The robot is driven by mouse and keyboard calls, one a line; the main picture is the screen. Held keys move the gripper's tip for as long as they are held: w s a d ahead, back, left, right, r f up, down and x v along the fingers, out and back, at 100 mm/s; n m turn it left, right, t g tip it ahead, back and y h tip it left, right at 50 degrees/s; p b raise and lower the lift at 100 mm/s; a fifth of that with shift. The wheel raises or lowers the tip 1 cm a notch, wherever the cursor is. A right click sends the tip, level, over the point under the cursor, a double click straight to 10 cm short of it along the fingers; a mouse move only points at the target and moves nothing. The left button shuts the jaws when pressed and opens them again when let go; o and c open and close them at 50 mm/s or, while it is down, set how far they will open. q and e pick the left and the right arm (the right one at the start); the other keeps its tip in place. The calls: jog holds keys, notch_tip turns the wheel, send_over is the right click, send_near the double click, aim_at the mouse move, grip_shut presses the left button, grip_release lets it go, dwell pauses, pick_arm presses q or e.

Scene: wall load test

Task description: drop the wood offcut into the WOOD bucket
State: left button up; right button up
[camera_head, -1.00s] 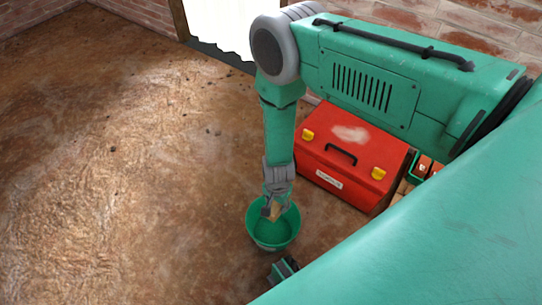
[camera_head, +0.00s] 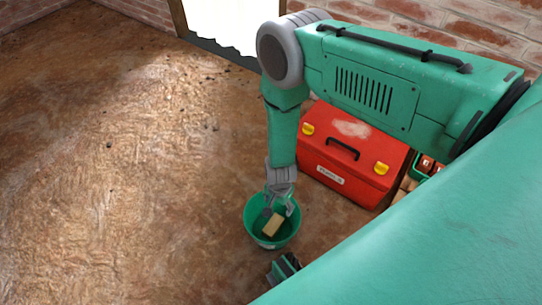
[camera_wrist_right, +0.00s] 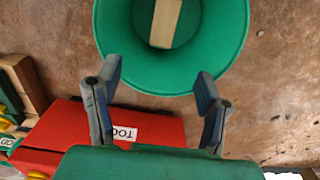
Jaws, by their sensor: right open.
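The wood offcut (camera_head: 274,224) is a small pale block inside the green bucket (camera_head: 252,230). In the right wrist view the offcut (camera_wrist_right: 165,22) shows within the bucket (camera_wrist_right: 225,45), clear of both fingers. Whether it lies flat on the bottom is hard to tell. I cannot read a WOOD label on this bucket. My right gripper (camera_head: 279,205) is over the bucket, pointing down, with its fingers apart and nothing between them. In the right wrist view my right gripper (camera_wrist_right: 155,85) has its fingers spread at the bucket's near rim.
A red toolbox (camera_head: 350,155) with yellow latches stands behind and right of the bucket. Part of a green container (camera_head: 425,166) with red items shows at the right. A dark green object (camera_head: 284,269) is in front of the bucket. The brown floor at left is clear.

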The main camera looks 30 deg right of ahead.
pick_arm(q)
jog(key=shift+d+r, duration=0.15)
jog(key=shift+d, duration=0.1)
pick_arm(e)
notch_tip(320, 180, up, 12)
jog(key=shift+d, duration=0.15)
pick_arm(q)
jog(key=shift+a, duration=0.3)
pick_arm(e)
jog(key=shift+a, duration=0.25)
jog(key=s+d+r+n, duration=0.2)
jog(key=s+n, duration=0.5)
jog(key=s, duration=0.1)
jog(key=s+d+r+n, duration=0.3)
jog(key=s+n, duration=0.3)
jog(key=s, duration=0.2)
pick_arm(q)
notch_tip(320, 180, up, 18)
jog(key=p, duration=1.8)
jog(key=shift+d, duration=0.15)
pick_arm(e)
notch_tip(320, 180, up, 18)
jog(key=s+n, duration=0.1)
jog(key=shift+a+r+t, duration=0.2)
jog(key=shift+t, duration=0.1)
